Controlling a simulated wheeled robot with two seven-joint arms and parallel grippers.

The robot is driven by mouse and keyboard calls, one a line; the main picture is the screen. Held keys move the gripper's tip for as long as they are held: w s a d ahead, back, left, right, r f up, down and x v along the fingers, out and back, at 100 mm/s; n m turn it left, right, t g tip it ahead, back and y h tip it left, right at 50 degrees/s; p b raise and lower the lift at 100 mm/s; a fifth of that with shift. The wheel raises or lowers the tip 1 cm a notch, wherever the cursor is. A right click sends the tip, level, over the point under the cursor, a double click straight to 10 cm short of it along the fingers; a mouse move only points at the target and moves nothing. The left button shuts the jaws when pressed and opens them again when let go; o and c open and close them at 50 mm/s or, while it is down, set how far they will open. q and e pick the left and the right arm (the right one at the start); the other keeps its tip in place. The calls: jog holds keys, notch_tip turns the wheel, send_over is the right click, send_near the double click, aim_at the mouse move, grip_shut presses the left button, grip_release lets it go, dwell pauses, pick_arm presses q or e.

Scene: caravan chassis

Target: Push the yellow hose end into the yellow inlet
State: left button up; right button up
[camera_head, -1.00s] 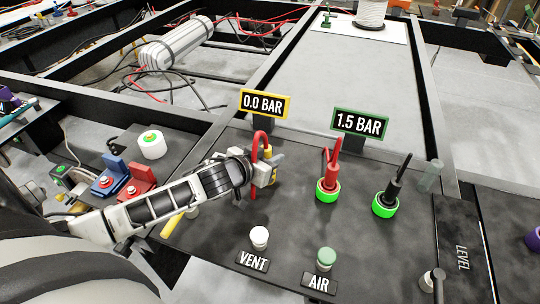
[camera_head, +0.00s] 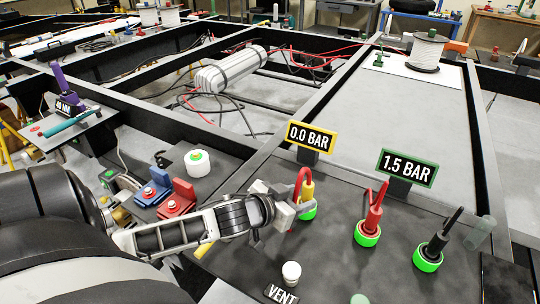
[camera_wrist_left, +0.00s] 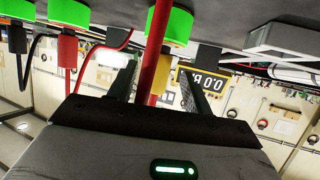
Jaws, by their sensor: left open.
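The yellow hose end (camera_head: 307,190), with a red hose looping from its top, stands upright at an inlet whose ring shows green (camera_head: 309,211). The gripper partly covers that ring. My left gripper (camera_head: 287,212) is open, beside the hose end on its left. In the left wrist view, which is upside down, its two fingers (camera_wrist_left: 157,90) stand apart either side of the red hose (camera_wrist_left: 160,45). A bit of yellow shows behind the hose there. A yellow-framed sign (camera_head: 312,136) behind the inlet reads 0.0 BAR. My right gripper is not in view.
A red plug (camera_head: 373,218) and a black plug (camera_head: 438,243) stand in green-ringed inlets to the right. A green-framed 1.5 BAR sign (camera_head: 407,167) is behind them. A white VENT knob (camera_head: 291,272) is in front. Red and blue brackets (camera_head: 176,197) lie left.

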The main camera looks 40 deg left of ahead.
pick_arm(q)
jog(key=v, duration=1)
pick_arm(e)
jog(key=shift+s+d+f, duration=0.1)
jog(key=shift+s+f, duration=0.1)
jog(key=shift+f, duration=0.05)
pick_arm(q)
jog(key=shift+s, duration=0.1)
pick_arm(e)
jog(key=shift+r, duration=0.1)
